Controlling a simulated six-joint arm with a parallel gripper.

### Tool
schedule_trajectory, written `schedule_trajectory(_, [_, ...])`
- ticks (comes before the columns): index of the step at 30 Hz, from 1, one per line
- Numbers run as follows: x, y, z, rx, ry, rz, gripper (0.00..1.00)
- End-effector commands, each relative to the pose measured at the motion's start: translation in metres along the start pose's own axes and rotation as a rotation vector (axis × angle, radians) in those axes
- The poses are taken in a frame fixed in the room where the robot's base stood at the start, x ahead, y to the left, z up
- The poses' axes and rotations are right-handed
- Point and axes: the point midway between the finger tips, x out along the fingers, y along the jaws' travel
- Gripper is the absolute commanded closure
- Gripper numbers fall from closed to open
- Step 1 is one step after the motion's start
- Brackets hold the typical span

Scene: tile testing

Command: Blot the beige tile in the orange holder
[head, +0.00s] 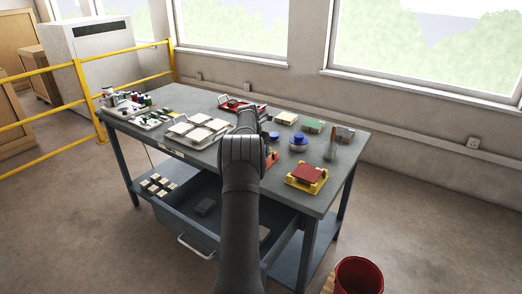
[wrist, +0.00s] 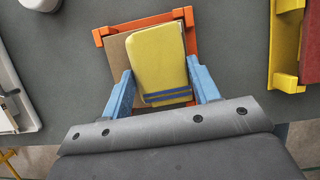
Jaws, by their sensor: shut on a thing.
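My gripper (wrist: 162,78) has blue fingers and is shut on a yellow sponge-like pad (wrist: 158,56) with a dark blue band near its lower edge. The pad lies over the beige-brown tile (wrist: 119,58) in the orange holder (wrist: 142,25). Only a strip of the tile shows at the pad's left. Whether the pad touches the tile or hovers just above it, I cannot tell. In the head view my arm hides the pad and most of the orange holder (head: 271,158).
A yellow holder with a red tile (head: 307,174) stands to the right. Blue-topped containers (head: 298,139) and a slim tool (head: 331,150) are nearby. A tray of pale tiles (head: 200,131) lies left. The drawer (head: 197,228) is open below. A red bucket (head: 358,276) stands on the floor.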

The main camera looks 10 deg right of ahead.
Motion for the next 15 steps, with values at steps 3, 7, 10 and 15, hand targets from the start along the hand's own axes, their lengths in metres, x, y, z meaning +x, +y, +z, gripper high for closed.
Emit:
schedule_trajectory(3, [0.001,0.011,-0.001,-0.002,0.001,0.001,0.66])
schedule_trajectory(7, [0.002,0.023,0.0,-0.001,0.0,0.001,0.66])
schedule_trajectory(10, [0.001,0.033,0.001,-0.001,0.0,0.001,0.66])
schedule_trajectory(15, [0.002,0.044,0.002,-0.001,0.0,0.001,0.66])
